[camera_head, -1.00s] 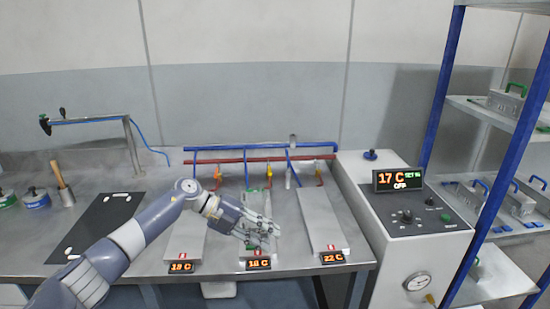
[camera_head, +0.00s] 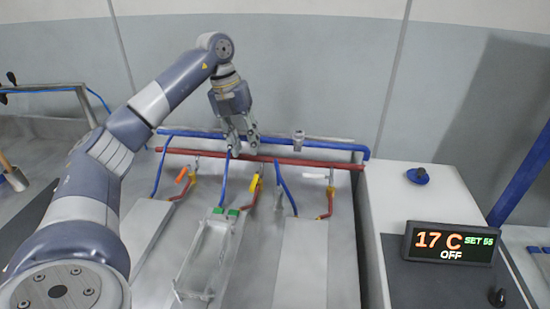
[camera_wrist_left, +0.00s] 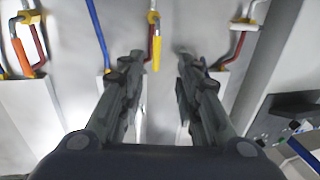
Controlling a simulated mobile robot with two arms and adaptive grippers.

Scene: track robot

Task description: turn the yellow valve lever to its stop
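The yellow valve lever (camera_head: 254,187) sits on the middle branch below the red pipe at the back of the bench. In the left wrist view the yellow lever (camera_wrist_left: 155,52) points toward me, between the two fingertips and apart from them. My left gripper (camera_head: 242,150) hangs fingers down in front of the pipes, just above and left of the lever in the head view. In the left wrist view the left gripper (camera_wrist_left: 159,62) is open and empty. My right gripper is in neither view.
An orange lever (camera_head: 182,175) is on the left branch and a white lever (camera_head: 314,176) on the right one. A blue pipe (camera_head: 340,145) and red pipe (camera_head: 335,163) run across. A metal frame (camera_head: 214,225) lies on the middle plate. A control box (camera_head: 450,245) stands right.

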